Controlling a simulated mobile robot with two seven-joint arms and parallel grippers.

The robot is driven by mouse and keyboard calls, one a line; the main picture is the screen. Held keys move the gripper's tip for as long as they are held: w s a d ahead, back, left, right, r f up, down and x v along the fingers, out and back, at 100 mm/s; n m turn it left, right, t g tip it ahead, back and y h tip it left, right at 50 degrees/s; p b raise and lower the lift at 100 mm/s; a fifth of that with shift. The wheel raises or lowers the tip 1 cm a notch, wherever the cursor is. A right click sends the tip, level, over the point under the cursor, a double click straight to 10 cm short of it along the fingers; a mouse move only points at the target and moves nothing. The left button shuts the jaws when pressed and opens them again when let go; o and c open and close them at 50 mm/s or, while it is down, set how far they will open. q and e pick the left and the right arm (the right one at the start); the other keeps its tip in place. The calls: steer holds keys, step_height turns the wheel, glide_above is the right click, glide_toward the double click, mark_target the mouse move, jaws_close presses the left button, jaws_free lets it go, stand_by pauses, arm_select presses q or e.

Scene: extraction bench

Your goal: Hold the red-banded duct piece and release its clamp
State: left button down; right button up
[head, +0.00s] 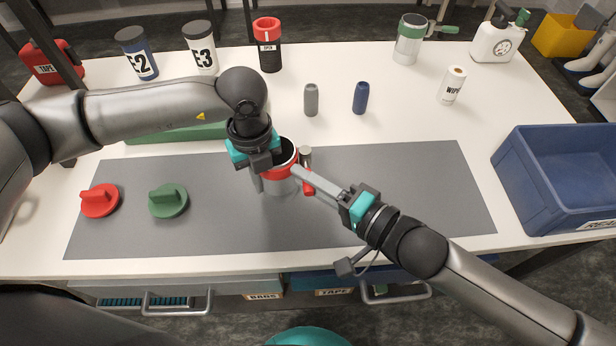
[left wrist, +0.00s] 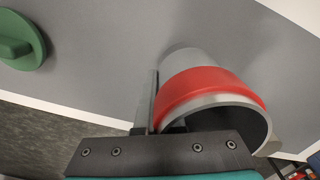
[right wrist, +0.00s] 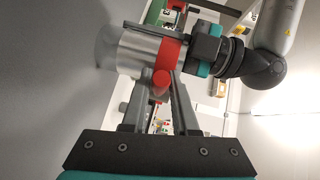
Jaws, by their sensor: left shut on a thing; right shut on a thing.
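The red-banded duct piece (head: 284,184) stands upright on the grey mat, a pale tube with a red band near its open top. It also shows in the left wrist view (left wrist: 200,90) and the right wrist view (right wrist: 135,52). My left gripper (head: 275,176) comes from above and is shut on its rim area, a finger showing beside the band. The clamp's red lever (head: 308,188) sticks out on the right side of the duct; its round red end (right wrist: 162,82) shows in the right wrist view. My right gripper (head: 304,180) is shut on this lever, partly hiding it.
A red knobbed cap (head: 99,200) and a green one (head: 168,201) lie on the mat (head: 400,200) at left. A blue bin (head: 555,180) stands at right. Grey (head: 311,99) and blue (head: 360,97) small cylinders stand behind. A green-banded canister (head: 409,40) is farther back.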

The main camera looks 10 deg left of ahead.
jaws_close()
stand_by(0.8)
steer(key=shift+n+g+y, duration=0.3)
steer(key=shift+n+g, duration=0.3)
steer(key=shift+w+d+f+n+g, duration=0.1)
steer(key=shift+w+d+n+g, duration=0.5)
steer(key=shift+n+g, duration=1.4)
steer(key=shift+w+d+r+n+g, duration=0.1)
steer(key=shift+w+d+n+g, duration=0.45)
steer(key=shift+n+g, duration=1.45)
steer(key=shift+w+d+f+n+g, duration=0.1)
steer(key=shift+w+d+n+g, duration=0.7)
steer(key=shift+g, duration=2.2)
steer(key=shift+s+a+n+g+h, duration=0.15)
steer(key=shift+n+g+h, duration=0.25)
steer(key=shift+n+h, duration=0.1)
steer(key=o, duration=0.8)
jaws_free()
steer(key=shift+r, duration=0.2)
